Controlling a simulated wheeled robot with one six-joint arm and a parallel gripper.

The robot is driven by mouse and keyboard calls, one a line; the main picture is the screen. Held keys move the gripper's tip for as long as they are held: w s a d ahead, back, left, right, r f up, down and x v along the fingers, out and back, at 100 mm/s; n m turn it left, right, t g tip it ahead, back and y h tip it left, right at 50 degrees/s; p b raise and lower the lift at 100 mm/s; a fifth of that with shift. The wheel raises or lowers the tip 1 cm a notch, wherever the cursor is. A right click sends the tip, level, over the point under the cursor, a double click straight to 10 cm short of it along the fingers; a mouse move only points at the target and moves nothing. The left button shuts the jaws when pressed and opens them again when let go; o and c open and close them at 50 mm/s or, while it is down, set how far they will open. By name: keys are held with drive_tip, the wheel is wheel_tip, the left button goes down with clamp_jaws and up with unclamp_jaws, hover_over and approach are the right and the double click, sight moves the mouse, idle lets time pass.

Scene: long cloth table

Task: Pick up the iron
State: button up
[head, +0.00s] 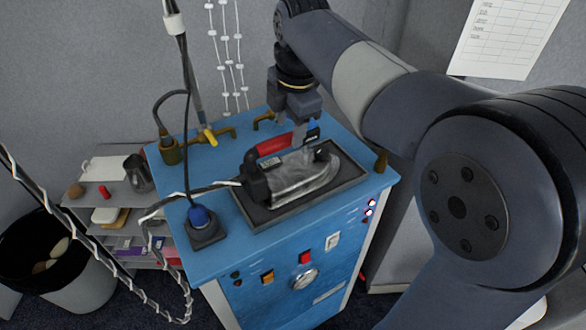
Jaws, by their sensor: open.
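The iron (300,178) has a grey metal body and a red handle (273,144). It lies on a dark tray (254,215) on top of a blue cabinet (220,264). A cord runs from its black rear end to the left. My gripper (304,143) points down from above, at the right end of the red handle. Its jaws are open. I cannot tell whether the fingers straddle the handle or touch it, as they overlap the iron in this view.
A blue plug-like fitting on a dark base (206,234) stands at the cabinet's left corner. Brass pipes (214,136) and a hanging hose (190,80) rise at the back left. A paper sheet (508,35) hangs on the wall.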

sight(287, 146)
drive_tip(key=shift+w+a+f+p, duration=0.2)
drive_tip(key=shift+f+p, duration=0.1)
drive_tip(key=shift+f, duration=1.25)
drive_tip(key=shift+w+a+f+p, duration=0.15)
drive_tip(key=shift+f+p, duration=0.15)
drive_tip(key=shift+f, duration=1.2)
drive_tip(key=shift+s, duration=0.1)
drive_tip(key=shift+c, duration=0.3)
clamp_jaws()
drive_tip(key=shift+r, duration=0.15)
